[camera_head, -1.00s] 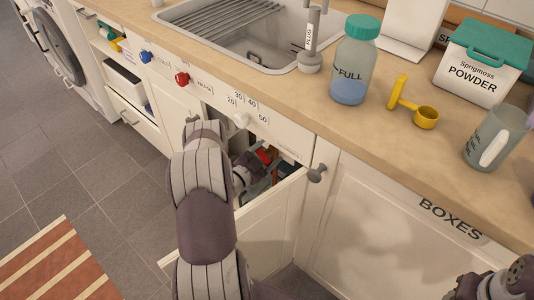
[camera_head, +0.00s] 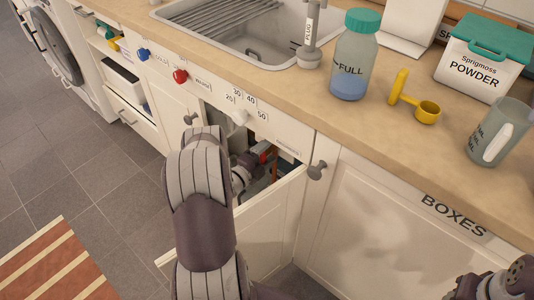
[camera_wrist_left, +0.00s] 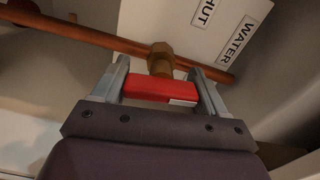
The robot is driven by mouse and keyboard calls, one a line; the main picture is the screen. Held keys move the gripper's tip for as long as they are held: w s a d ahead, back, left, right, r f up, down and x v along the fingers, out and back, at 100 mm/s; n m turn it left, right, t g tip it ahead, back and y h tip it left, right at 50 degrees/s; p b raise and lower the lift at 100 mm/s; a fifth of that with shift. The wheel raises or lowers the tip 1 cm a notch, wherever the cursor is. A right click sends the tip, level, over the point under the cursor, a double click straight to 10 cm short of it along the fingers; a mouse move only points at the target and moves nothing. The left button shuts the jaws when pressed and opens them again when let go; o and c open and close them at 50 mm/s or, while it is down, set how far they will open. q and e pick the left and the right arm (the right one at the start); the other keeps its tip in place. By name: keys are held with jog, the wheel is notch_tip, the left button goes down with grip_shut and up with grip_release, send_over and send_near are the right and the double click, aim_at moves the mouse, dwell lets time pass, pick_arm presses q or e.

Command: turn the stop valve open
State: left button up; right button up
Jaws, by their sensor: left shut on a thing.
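The stop valve has a red handle (camera_wrist_left: 160,90) and a brass body (camera_wrist_left: 161,58) on a copper pipe (camera_wrist_left: 95,38). In the left wrist view the handle lies across between the fingers, roughly along the pipe's line. My left gripper (camera_wrist_left: 160,74) is shut on the red handle, one finger at each end. In the head view my left arm reaches into the open cabinet under the sink, where a bit of the red handle (camera_head: 265,154) shows; the arm and the cabinet door hide much of the rest.
A white panel behind the pipe has labels (camera_wrist_left: 235,38) reading WATER and, partly cut off, HUT. The open cabinet door (camera_head: 270,228) stands close beside my left arm. The counter (camera_head: 270,92) above holds a bottle (camera_head: 352,60), a yellow scoop (camera_head: 410,100) and a powder box (camera_head: 482,62).

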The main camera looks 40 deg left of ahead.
pick_arm(q)
jog(key=shift+f+m, duration=0.1)
jog(key=shift+m, duration=0.6)
jog(key=o, duration=1)
jog(key=shift+s, duration=0.1)
jog(key=s, duration=0.4)
jog(key=s+p, duration=0.1)
jog(key=s, duration=0.3)
jog(key=s+a+p, duration=0.1)
jog(key=s, duration=0.3)
jog(key=shift+s, duration=0.3)
